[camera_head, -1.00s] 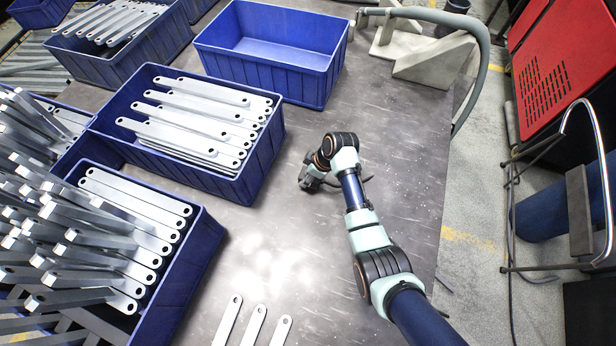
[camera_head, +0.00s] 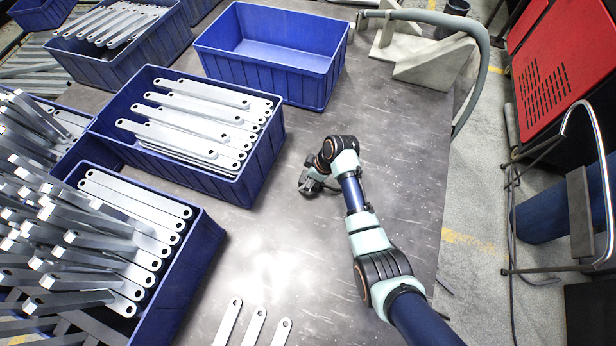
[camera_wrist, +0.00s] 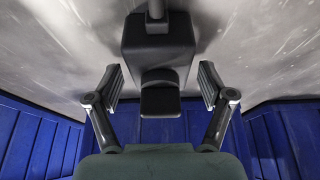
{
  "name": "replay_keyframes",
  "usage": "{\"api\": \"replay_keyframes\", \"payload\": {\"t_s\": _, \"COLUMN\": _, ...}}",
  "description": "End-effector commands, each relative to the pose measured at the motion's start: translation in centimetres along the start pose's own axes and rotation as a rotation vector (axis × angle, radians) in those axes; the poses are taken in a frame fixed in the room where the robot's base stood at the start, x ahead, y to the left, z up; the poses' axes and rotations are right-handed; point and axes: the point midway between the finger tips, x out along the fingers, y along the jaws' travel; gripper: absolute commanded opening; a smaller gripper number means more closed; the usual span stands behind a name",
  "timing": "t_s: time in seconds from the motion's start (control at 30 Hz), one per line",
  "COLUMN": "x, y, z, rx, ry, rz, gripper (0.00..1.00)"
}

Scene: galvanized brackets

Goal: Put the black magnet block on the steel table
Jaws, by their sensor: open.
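In the wrist view a black block (camera_wrist: 158,45) with a dark rod at its top edge and a smaller dark step below it appears against the grey table. I take it to be the magnet block. My gripper (camera_wrist: 160,88) is open, with one finger on each side of the block's lower part and visible gaps to both. In the head view my gripper (camera_head: 311,186) is low over the steel table (camera_head: 390,150), right of the middle bracket bin. The block cannot be clearly made out there, and its contact with the table is hard to judge.
An empty blue bin (camera_head: 315,88) stands behind my gripper. A blue bin of flat brackets (camera_head: 262,155) is to its left, and another bin (camera_head: 205,240) is at front left. Loose brackets (camera_head: 255,325) lie at the front. The table right of the arm is clear.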

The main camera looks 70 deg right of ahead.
Motion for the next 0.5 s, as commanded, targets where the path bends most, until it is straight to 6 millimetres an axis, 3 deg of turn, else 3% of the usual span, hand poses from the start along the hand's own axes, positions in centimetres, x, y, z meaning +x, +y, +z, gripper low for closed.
{"api": "replay_keyframes", "payload": {"t_s": 0.3, "x": -8.1, "y": 0.1, "z": -0.2, "rx": 0.001, "ry": 0.001, "rz": 0.003, "gripper": 0.81}}
{"api": "replay_keyframes", "payload": {"t_s": 0.5, "x": -11.1, "y": 0.1, "z": -0.1, "rx": 0.001, "ry": 0.0, "rz": 0.001, "gripper": 0.81}}
